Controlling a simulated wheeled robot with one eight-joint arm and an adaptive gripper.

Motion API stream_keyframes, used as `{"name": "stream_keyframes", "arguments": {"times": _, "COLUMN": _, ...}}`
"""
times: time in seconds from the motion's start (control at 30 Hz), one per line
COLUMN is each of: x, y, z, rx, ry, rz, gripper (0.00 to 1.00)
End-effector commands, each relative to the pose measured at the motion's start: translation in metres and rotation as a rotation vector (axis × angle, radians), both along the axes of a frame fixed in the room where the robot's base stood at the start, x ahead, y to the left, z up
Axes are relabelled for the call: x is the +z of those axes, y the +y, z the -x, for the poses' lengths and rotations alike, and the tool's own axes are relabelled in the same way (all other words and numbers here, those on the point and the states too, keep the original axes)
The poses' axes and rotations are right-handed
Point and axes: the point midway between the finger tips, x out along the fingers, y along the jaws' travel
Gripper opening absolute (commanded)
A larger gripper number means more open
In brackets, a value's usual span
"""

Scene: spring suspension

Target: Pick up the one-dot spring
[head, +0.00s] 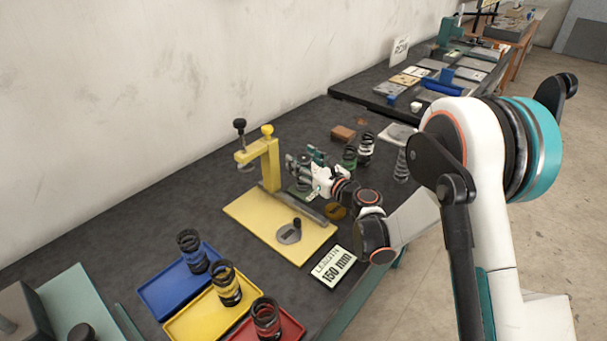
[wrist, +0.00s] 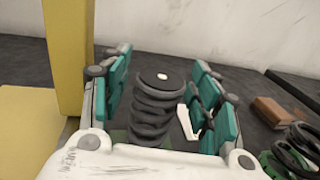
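A dark coil spring (wrist: 152,112) with one white dot on its top cap stands upright in the wrist view. My gripper (wrist: 165,95) is open, with its teal finger pads on either side of this spring. Gaps show between the spring and both pads, wider on the right. In the head view my gripper (head: 306,165) is low over the table beside the yellow press (head: 271,165), and it mostly hides the spring there. The spring's foot is hidden behind my gripper's palm in the wrist view.
A green-marked spring (head: 349,157), a white-marked spring (head: 366,148) and a grey spring (head: 401,165) stand to the right, near a brown block (head: 343,132). Blue (head: 160,292), yellow (head: 190,325) and red (head: 295,328) trays hold springs in front. A 150 mm card (head: 333,266) lies beside the press.

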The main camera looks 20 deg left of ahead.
Motion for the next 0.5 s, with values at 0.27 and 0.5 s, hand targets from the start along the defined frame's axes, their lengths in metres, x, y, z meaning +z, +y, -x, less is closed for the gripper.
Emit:
{"name": "stream_keyframes", "arguments": {"times": 0.27, "x": 0.0002, "y": -0.0001, "z": 0.0001, "rx": 0.0, "ry": 0.0, "rz": 0.0, "gripper": 0.09}}
{"name": "stream_keyframes", "arguments": {"times": 0.5, "x": 0.0018, "y": -0.0002, "z": 0.0001, "rx": 0.0, "ry": 0.0, "rz": 0.0, "gripper": 0.09}}
